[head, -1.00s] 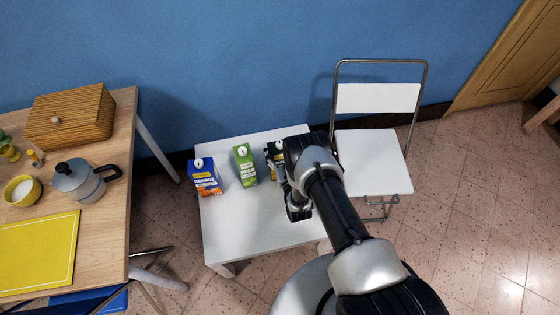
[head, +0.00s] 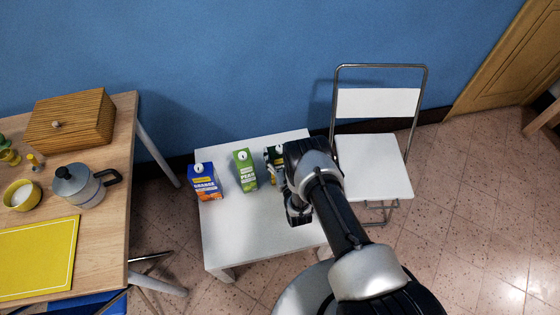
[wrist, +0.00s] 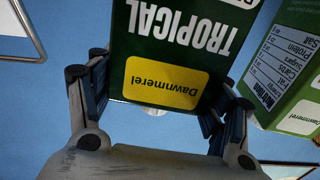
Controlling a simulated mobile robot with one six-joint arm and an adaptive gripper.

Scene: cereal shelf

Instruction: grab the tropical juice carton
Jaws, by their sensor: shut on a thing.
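The tropical juice carton is dark green with a yellow label and the word TROPICAL, upside down in the wrist view (wrist: 168,50). My gripper (wrist: 158,105) is shut on it, with one finger against each side. In the head view, the tropical carton (head: 271,165) shows only in part at the right end of the carton row. My arm and gripper hide the rest of it. I cannot tell whether its base touches the white table.
A light green pear carton (head: 245,170) stands left of the tropical one, and a blue orange carton (head: 205,181) stands farther left on the white table (head: 240,235). A white folding chair (head: 372,165) is at the right. A wooden table (head: 112,215) is at the left.

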